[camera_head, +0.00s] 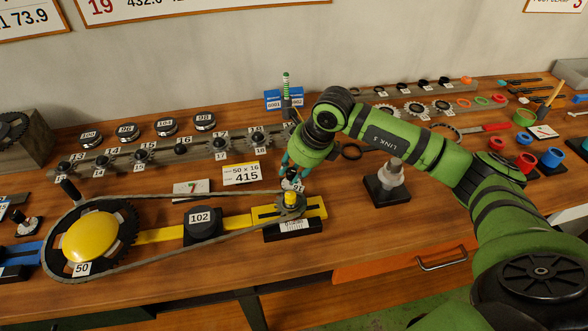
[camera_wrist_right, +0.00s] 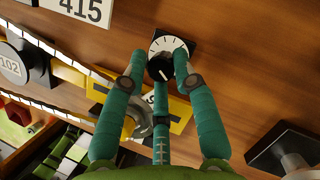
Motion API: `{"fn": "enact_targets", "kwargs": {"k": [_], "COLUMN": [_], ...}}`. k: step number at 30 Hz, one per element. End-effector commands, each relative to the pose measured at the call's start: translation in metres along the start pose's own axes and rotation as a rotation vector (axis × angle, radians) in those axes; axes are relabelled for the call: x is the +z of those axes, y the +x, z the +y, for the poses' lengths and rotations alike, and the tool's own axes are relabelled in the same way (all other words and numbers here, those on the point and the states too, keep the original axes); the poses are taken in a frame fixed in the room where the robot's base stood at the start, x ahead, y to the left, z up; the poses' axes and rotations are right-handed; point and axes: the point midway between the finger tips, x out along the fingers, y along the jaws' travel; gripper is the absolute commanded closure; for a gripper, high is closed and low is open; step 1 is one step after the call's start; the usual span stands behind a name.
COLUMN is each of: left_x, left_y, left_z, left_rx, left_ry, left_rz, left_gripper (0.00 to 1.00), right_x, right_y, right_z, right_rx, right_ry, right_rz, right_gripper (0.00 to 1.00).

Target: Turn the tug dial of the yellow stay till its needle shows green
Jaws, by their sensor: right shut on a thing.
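The yellow stay (camera_head: 161,235) runs from the large sprocket (camera_head: 90,240) marked 50 to a yellow end block (camera_head: 318,209). A chain loops around the large sprocket and a small cog (camera_head: 291,204) on that block. In the right wrist view, a black dial knob (camera_wrist_right: 160,67) with a white marked face (camera_wrist_right: 168,43) sits beside the yellow end block (camera_wrist_right: 181,112). My right gripper (camera_wrist_right: 157,70) has its teal fingers closed around this knob. In the head view my right gripper (camera_head: 292,170) is just behind the small cog. No needle on green can be made out. My left gripper is not in view.
A black block (camera_head: 203,222) marked 102 stands on the stay. A card (camera_head: 241,173) reading 415 lies behind the chain. A row of small sprockets (camera_head: 180,146) stands farther back. A pale stepped post (camera_head: 389,180) on a black base stands to the right, under my arm.

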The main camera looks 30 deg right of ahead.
Motion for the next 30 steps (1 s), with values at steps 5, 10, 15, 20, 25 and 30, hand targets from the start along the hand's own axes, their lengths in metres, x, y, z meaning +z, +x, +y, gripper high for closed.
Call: {"fn": "enact_targets", "kwargs": {"k": [5,10,15,20,25,30], "left_x": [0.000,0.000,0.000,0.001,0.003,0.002], "left_y": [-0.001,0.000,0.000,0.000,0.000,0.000], "left_z": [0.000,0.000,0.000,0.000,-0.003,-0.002], "left_rx": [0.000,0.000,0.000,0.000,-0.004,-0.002], "left_ry": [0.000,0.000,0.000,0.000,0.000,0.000], "left_rz": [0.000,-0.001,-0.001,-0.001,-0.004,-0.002], "left_gripper": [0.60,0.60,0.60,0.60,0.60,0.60], "right_x": [0.007,0.006,0.004,0.003,0.002,0.003], "right_y": [-0.006,-0.005,-0.003,-0.002,-0.004,-0.023], "right_z": [-0.005,-0.004,-0.003,-0.002,-0.001,-0.002], "right_rx": [-0.014,-0.011,-0.007,-0.004,-0.003,-0.004], "right_ry": [-0.001,-0.001,-0.001,-0.001,-0.001,-0.002], "right_rz": [-0.023,-0.018,-0.012,-0.008,-0.007,-0.011], "right_gripper": [1.00,0.51,0.51,0.51,0.51,0.51]}}
